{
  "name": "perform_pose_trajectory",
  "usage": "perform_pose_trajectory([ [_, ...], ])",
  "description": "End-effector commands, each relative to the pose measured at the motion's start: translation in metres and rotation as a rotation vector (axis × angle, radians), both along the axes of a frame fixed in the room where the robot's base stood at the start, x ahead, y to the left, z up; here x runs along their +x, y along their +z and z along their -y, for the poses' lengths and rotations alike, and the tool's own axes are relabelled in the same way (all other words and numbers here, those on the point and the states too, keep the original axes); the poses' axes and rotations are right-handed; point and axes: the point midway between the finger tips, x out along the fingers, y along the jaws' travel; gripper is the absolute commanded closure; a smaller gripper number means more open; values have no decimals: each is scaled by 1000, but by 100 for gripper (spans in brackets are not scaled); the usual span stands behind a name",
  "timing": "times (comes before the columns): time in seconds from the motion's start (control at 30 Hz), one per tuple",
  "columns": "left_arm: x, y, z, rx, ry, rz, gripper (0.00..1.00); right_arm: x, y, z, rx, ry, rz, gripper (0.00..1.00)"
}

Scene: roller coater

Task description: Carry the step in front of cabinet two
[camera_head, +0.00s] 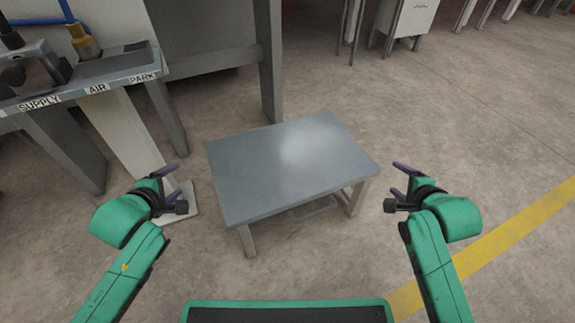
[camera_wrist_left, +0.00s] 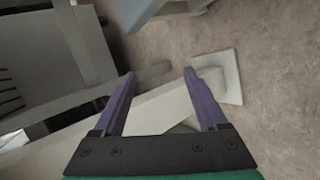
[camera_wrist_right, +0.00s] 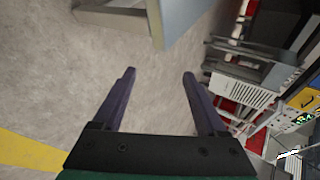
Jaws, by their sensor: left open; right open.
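The step (camera_head: 270,180) is a low grey platform with a flat top and pale legs. It stands on the floor in front of me, between my two grippers, turned slightly in the head view. My left gripper (camera_head: 163,180) is open and empty, left of the step and apart from it. My right gripper (camera_head: 400,180) is open and empty, just right of the step's right corner and apart from it. Part of the step also shows at the top of the left wrist view (camera_wrist_left: 165,8) and of the right wrist view (camera_wrist_right: 182,18). I cannot tell which cabinet is cabinet two.
A bench labelled SUPPLY, AIR and PARK (camera_head: 90,85) stands at the left, its pale post and foot plate (camera_head: 180,203) near my left gripper. A large grey frame (camera_head: 215,45) stands behind the step. A white cabinet (camera_head: 408,15) is farther back. Floor at right is clear, with a yellow line (camera_head: 510,232).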

Motion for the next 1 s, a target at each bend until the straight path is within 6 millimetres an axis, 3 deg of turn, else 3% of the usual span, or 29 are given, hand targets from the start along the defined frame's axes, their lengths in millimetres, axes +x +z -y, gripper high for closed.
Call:
perform_pose_trajectory([
  [0.17,14,-9,0,2,-1,1,25,14,-9,0,-2,1,0,25],
  [0.8,115,-78,0,1,0,1,25,115,-79,1,-3,-1,-1,25],
  [1.0,116,-79,14,1,-2,0,25,116,-80,-15,-1,2,0,25],
])
